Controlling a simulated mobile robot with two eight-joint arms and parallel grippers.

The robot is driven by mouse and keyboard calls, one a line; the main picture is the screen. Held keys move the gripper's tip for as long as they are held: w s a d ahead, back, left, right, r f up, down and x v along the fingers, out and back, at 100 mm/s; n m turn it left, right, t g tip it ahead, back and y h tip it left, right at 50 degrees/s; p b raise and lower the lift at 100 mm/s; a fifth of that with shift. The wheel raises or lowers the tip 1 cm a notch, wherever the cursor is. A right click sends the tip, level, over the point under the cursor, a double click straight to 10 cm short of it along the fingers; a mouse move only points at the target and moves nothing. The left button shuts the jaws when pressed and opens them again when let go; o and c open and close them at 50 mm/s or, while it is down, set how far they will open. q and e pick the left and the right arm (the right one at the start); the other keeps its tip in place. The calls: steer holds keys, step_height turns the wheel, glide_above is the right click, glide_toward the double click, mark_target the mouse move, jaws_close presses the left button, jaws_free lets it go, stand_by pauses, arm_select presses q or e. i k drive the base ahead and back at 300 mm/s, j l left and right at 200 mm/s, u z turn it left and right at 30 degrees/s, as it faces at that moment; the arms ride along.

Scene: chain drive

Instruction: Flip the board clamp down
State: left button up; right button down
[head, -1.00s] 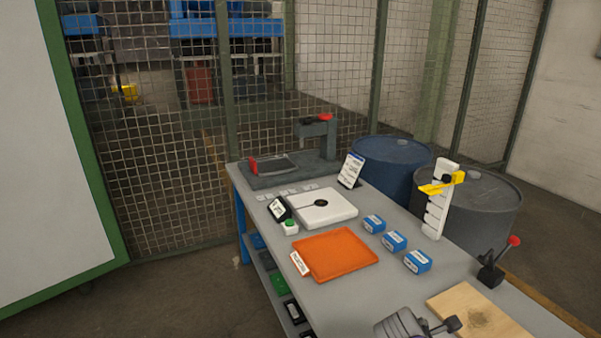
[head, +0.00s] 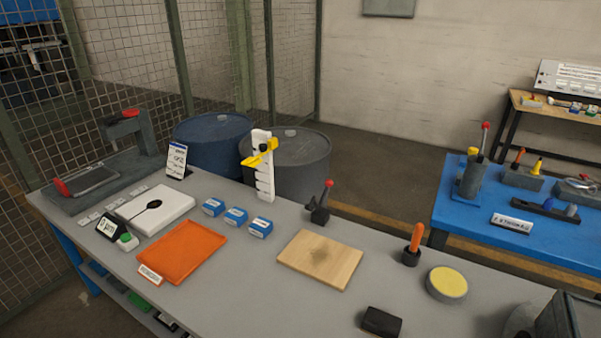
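The board clamp (head: 319,206) is a small dark toggle clamp with a red-knobbed lever. It stands at the back edge of the wooden board (head: 320,259) on the grey bench. Its lever stands up, tilted slightly right, and the knob is well above the board. The board lies flat with a darker smudge near its middle. Neither of my grippers can be made out in the head view, and nothing touches the clamp.
Left of the board are three blue boxes (head: 235,217), an orange tray (head: 183,252) and a white scale (head: 155,208). Right are an orange-handled tool (head: 415,243), a yellow-topped round tin (head: 447,283) and a black block (head: 381,321). A dark grey object (head: 570,322) fills the lower right corner.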

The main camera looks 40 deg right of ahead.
mark_target(328, 183)
steer(key=z, duration=1.5)
steer(key=i+j+z, duration=0.15)
steer(key=i+j, duration=0.45)
steer(key=j, duration=0.15)
steer(key=z, duration=1.55)
